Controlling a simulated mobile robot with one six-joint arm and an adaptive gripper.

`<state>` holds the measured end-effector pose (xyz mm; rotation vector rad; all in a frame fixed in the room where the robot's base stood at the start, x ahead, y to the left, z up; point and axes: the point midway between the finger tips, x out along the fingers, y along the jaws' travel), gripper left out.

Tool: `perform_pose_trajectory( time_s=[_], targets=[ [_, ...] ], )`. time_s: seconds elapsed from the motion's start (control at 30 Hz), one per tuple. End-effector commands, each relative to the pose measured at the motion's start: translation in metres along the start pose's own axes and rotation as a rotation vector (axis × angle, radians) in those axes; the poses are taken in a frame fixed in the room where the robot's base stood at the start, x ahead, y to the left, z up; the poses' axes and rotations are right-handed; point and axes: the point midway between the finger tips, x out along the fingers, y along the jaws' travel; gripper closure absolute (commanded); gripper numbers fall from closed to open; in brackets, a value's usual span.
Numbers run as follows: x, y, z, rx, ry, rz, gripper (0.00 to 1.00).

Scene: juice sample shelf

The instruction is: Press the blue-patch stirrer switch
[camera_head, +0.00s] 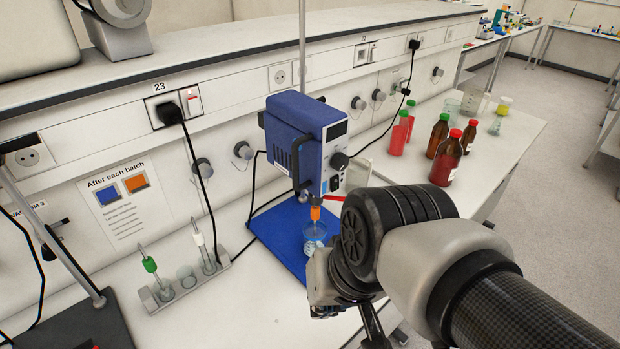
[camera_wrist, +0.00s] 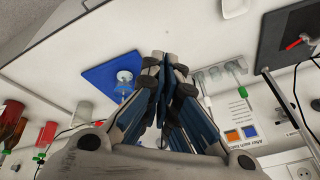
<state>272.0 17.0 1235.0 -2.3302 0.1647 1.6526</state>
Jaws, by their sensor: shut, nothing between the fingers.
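The blue overhead stirrer (camera_head: 300,135) hangs on a metal rod in the middle of the head view. Its front panel has a dark display, a black knob (camera_head: 339,160) and a small light-blue patch (camera_head: 334,183) low down. I cannot make out the switch's position at this size.
A sign (camera_head: 118,199) headed "After each batch" shows blue and orange squares. A grey holder (camera_head: 185,283) with probes stands at left. Red-capped bottles (camera_head: 447,158) stand right of the stirrer. Cables hang behind it. The front bench surface (camera_head: 235,320) is clear.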

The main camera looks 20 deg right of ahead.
Motion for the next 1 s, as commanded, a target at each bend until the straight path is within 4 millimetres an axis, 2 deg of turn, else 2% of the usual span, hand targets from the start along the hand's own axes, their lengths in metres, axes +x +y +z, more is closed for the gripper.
perform_pose_trajectory(
  time_s=[0.17, 0.27, 0.37, 0.5, 0.6, 0.7, 0.83, 1.0],
  targets=[
    [-0.007, -0.008, -0.031, 0.315, -0.064, -0.052, 1.0],
    [-0.008, -0.009, -0.055, 0.555, -0.101, -0.087, 1.0],
    [-0.009, -0.002, -0.085, 0.87, -0.138, -0.124, 1.0],
    [-0.014, 0.029, -0.133, 1.442, -0.17, -0.188, 1.0],
    [-0.018, 0.06, -0.159, 1.828, -0.176, -0.239, 1.0],
    [-0.022, 0.091, -0.177, 2.131, -0.178, -0.288, 1.0],
    [-0.025, 0.119, -0.188, 2.385, -0.18, -0.337, 1.0],
    [-0.025, 0.132, -0.192, 2.502, -0.181, -0.364, 1.0]
  ],
)
